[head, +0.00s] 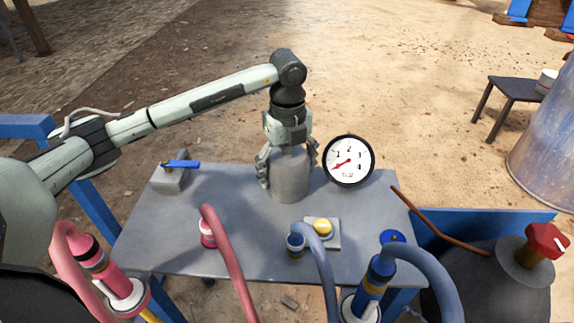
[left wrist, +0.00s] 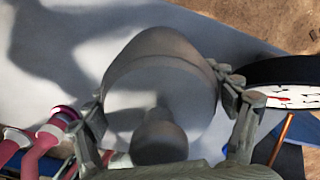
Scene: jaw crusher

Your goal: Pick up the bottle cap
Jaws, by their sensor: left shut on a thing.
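The bottle cap (head: 290,184) is a grey, rounded cylinder at the back middle of the grey table, below the gauge's left side. It looks upright, and its base appears to be at the tabletop; any small gap cannot be made out. My left gripper (head: 288,164) comes down from above and is shut on it, one finger on each side. In the left wrist view the cap (left wrist: 150,88) fills the middle, with a narrower round part nearest the camera. The fingers of my left gripper (left wrist: 165,105) flank it. My right gripper is not in view.
A round gauge (head: 348,161) stands close right of the cap. A blue-handled valve (head: 173,174) is at the left. Red (head: 224,245) and blue (head: 322,262) hoses and a yellow button (head: 322,227) are in front. The table (head: 165,235) is bare at front left.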

